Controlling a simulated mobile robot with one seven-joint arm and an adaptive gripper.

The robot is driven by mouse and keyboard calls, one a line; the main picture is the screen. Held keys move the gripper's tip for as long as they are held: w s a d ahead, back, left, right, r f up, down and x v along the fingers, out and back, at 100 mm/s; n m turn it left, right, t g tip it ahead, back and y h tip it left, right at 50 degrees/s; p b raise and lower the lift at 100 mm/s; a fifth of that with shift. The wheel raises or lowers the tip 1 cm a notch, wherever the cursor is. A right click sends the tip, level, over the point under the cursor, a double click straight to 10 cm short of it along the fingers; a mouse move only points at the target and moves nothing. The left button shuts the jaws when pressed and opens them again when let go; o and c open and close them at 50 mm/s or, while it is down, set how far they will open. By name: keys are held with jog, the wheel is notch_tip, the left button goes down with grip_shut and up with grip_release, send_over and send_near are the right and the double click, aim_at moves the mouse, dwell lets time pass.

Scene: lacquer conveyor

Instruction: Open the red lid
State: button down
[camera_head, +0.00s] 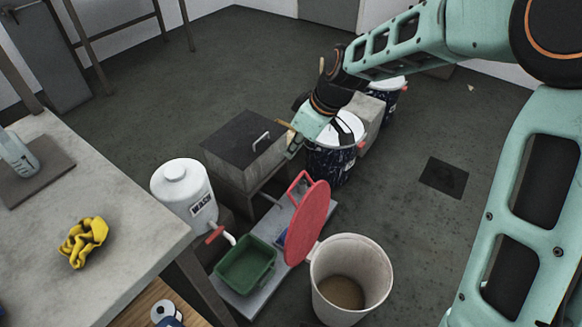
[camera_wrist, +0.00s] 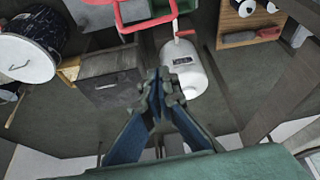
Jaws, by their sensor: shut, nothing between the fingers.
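The red lid (camera_head: 308,225) stands tilted up on edge at the left rim of a cream bucket (camera_head: 352,262). Its red handle (camera_head: 298,186) sticks out at the upper left. The bucket's mouth is uncovered, and brown contents show at the bottom. My gripper (camera_head: 293,152) is above and behind the lid, near a grey box, and apart from the lid. In the wrist view my gripper (camera_wrist: 160,82) has its fingertips together and empty. A red looped part (camera_wrist: 128,22) shows at the top edge there, cut off by the frame.
A white wash tank (camera_head: 184,190) with a red tap stands left of a green basin (camera_head: 245,264). The grey box with a dark lid (camera_head: 245,138) is behind. Dark drums (camera_head: 332,162) stand at the back. A table with a yellow cloth (camera_head: 82,242) is at left.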

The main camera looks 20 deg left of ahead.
aim_at(306, 195)
jog(key=s+b+x, duration=0.1)
jog(key=b+x, duration=0.1)
jog(key=x, duration=0.8)
jog(key=shift+d+b, duration=0.35)
jog(key=shift+d, duration=1.65)
jog(key=shift+s+d+r+p, duration=0.1)
jog(key=shift+s+d, duration=0.1)
jog(key=shift+d, duration=0.5)
jog(key=shift+s+d+r+p, duration=0.1)
jog(key=shift+s+d, duration=0.1)
jog(key=shift+d, duration=0.5)
jog(key=shift+s+d+r+p, duration=0.1)
jog(key=shift+s+d, duration=0.1)
jog(key=shift+d, duration=0.5)
jog(key=shift+d+r, duration=0.15)
jog(key=shift+r, duration=0.35)
jog(key=v, duration=1.1)
